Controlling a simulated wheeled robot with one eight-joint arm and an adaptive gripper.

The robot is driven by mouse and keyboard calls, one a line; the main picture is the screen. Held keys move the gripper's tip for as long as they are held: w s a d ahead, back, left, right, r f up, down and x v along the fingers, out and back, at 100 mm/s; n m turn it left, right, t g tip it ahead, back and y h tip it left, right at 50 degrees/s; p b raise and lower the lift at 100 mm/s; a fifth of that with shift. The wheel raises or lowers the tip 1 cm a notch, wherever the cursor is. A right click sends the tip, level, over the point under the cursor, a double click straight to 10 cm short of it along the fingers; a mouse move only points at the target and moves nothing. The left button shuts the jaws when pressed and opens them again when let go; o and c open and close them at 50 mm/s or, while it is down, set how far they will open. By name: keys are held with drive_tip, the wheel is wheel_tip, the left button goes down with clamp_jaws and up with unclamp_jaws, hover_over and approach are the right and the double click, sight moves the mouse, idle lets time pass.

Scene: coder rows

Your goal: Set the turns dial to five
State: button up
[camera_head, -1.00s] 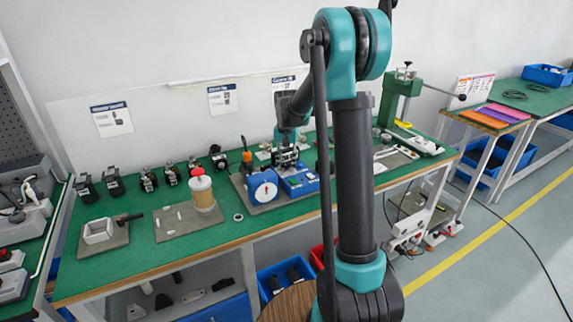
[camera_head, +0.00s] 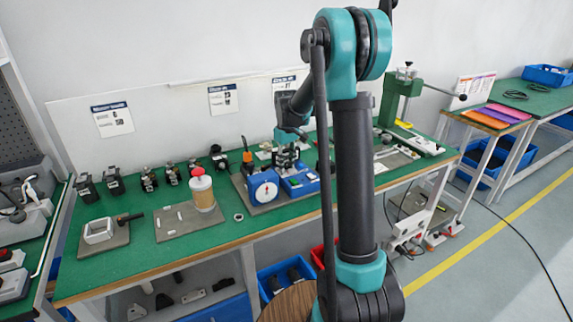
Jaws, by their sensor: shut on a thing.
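A blue device with a round white dial face (camera_head: 264,190) stands on a grey plate on the green bench. A second blue box (camera_head: 299,184) stands beside it on the right. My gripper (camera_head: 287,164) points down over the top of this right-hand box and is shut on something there. What it holds is too small to make out and is partly hidden by the fingers; it may be a knob on the box. The dial's number cannot be read.
A green press (camera_head: 401,97) stands at the right. My arm hides part of the bench.

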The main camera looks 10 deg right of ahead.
sight(286, 164)
drive_tip(key=shift+n, duration=1.1)
drive_tip(key=o, duration=0.9)
wheel_tip(286, 164, up, 12)
drive_tip(key=s+d+f+m+t, duration=0.1)
drive_tip(key=s+f, duration=0.4)
drive_tip(key=s, duration=0.5)
drive_tip(key=s+d+f+m+t, duration=0.1)
drive_tip(key=s+f+m, duration=0.3)
drive_tip(key=s, duration=0.6)
drive_tip(key=s+d+f+m+t, duration=0.2)
drive_tip(key=s+f+m, duration=0.1)
drive_tip(key=s+f, duration=0.4)
drive_tip(key=shift+s+d+f, duration=0.1)
drive_tip(key=shift+s+f, duration=0.05)
drive_tip(key=shift+s, duration=0.8)
drive_tip(key=shift+s+f, duration=0.1)
drive_tip(key=shift+s, duration=0.85)
